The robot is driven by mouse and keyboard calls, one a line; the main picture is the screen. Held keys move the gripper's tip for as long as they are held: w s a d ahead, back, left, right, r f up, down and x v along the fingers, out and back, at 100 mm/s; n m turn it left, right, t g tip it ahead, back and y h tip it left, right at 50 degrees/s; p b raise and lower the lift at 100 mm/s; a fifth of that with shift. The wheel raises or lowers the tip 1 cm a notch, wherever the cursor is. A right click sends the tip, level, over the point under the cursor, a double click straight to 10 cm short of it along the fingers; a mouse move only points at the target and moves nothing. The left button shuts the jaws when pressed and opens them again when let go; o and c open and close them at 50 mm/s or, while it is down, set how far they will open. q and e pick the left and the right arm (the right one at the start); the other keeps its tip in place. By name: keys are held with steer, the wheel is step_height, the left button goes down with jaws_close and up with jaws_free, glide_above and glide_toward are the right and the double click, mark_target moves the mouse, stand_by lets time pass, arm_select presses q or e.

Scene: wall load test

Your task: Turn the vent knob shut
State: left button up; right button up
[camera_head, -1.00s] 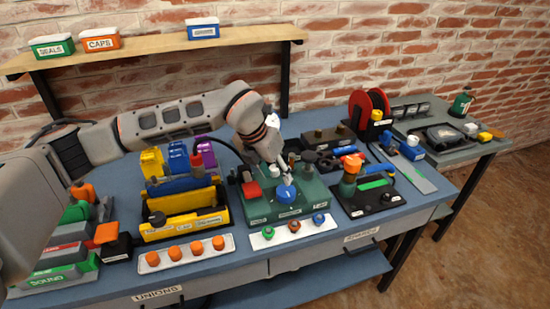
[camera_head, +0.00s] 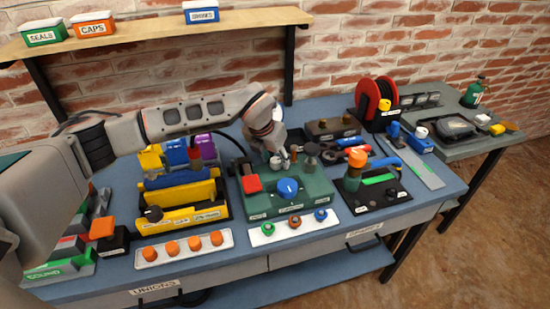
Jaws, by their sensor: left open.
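A green test unit (camera_head: 258,207) sits at the middle of the bench. A round blue knob (camera_head: 288,189) with a white mark is on its top, and a red block (camera_head: 251,184) is at its left. The small labels are too blurred to read, so I cannot tell which part is marked as the vent. My left gripper (camera_head: 284,160) is open above the back of the green unit, behind the blue knob and apart from it. Its fingers are close to small metal fittings (camera_head: 311,153); I cannot tell whether they touch. My right gripper is not in view.
A white strip with coloured caps (camera_head: 282,231) lies in front of the unit. A yellow rack (camera_head: 172,200) stands at the left. A black plate (camera_head: 376,199) with an orange-topped valve (camera_head: 357,158) is at the right. A red reel (camera_head: 369,99) stands behind.

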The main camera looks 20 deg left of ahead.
arm_select(q)
steer(key=c, duration=1.1)
